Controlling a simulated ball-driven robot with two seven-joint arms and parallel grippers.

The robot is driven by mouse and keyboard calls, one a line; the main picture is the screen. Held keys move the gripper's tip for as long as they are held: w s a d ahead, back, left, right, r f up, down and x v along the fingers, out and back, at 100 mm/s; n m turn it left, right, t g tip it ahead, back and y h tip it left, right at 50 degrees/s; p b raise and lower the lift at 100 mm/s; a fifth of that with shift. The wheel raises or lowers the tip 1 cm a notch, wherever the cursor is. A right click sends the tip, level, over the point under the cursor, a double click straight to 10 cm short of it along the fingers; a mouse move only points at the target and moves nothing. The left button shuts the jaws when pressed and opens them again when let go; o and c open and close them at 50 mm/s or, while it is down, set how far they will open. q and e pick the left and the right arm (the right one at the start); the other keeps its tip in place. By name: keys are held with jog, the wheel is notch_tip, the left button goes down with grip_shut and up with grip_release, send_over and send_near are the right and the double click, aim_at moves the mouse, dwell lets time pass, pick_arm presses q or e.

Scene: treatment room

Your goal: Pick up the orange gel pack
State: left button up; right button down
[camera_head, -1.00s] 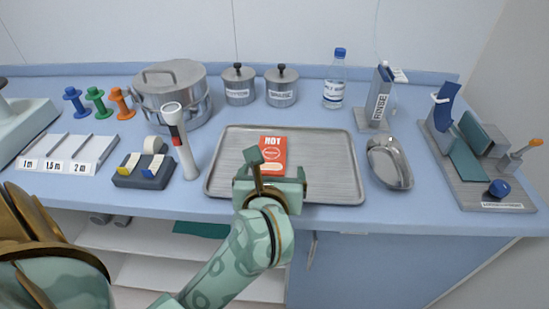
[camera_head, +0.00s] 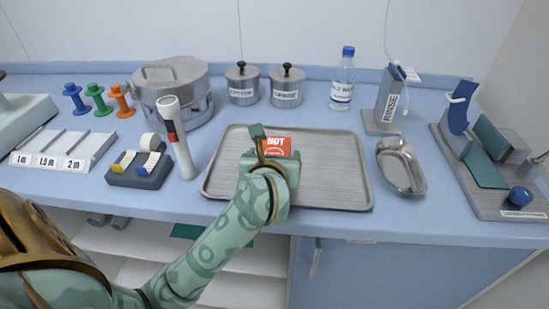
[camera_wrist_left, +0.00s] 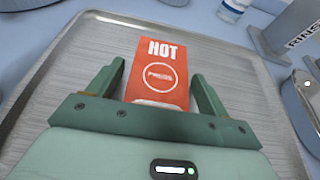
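The orange gel pack (camera_head: 277,146), marked HOT, lies on the metal tray (camera_head: 335,190). In the head view my left gripper (camera_head: 266,150) is over the tray and hides the pack's lower part. In the left wrist view the pack (camera_wrist_left: 158,72) lies between the two green fingers of the left gripper (camera_wrist_left: 155,85). The fingers are apart, with a gap to the pack on the right side; the left finger is close to its edge. I cannot tell how high the fingers are above the tray. My right gripper is not in view.
A white torch (camera_head: 178,138) stands left of the tray, beside a tape holder (camera_head: 140,170). A steel pot (camera_head: 172,90) and two lidded canisters (camera_head: 286,86) stand behind. A kidney dish (camera_head: 401,166) is right of the tray, with a bottle (camera_head: 342,80) further back.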

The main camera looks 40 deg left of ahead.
pick_arm(q)
jog(key=c, duration=0.9)
jog(key=shift+o, duration=0.2)
